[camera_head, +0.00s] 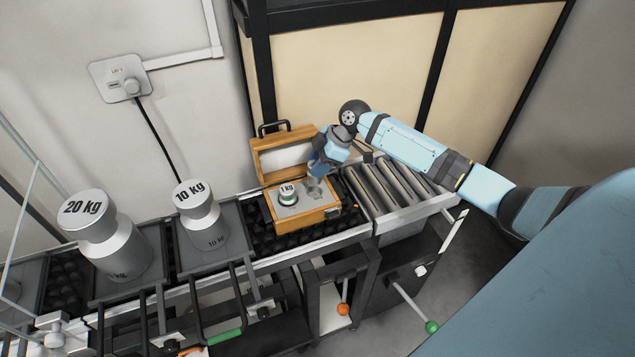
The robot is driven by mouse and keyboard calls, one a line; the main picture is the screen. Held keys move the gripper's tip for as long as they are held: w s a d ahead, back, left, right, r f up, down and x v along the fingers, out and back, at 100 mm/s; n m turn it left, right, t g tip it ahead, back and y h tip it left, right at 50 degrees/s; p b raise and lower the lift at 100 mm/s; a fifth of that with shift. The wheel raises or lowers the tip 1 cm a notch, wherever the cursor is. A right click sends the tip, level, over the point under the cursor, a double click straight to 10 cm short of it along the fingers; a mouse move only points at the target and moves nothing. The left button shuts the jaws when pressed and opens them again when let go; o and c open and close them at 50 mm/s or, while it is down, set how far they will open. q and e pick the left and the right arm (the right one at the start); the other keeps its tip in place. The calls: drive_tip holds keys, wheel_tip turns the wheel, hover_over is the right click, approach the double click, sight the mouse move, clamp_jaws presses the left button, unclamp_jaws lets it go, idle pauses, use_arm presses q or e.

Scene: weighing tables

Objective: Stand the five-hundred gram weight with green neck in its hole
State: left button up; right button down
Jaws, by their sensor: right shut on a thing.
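An open wooden weight box (307,222) stands on the conveyor, its lid raised at the back. A weight marked 1 kg (288,195) stands in the box on the left, with some green below its top. My right gripper (315,178) is over the right part of the box, pointing down and shut on a small grey metal weight (314,188). The gripper hides most of this weight, and its neck colour and marking cannot be read. I cannot tell whether its base is in a hole or above it. My left gripper is not in view.
Large weights marked 10 kg (203,226) and 20 kg (108,240) stand on platforms to the left. The raised lid (285,139) is close behind my right gripper. Bare rollers (395,187) lie right of the box. A wall rises behind.

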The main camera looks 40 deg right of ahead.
sight(318, 182)
wheel_tip(318, 182, down, 3)
drive_tip(key=shift+r, duration=0.15)
wheel_tip(318, 182, down, 4)
drive_tip(key=shift+f, duration=0.15)
drive_tip(key=c, duration=0.7)
unclamp_jaws()
drive_tip(key=shift+c, duration=0.2)
drive_tip(key=v, duration=1.2)
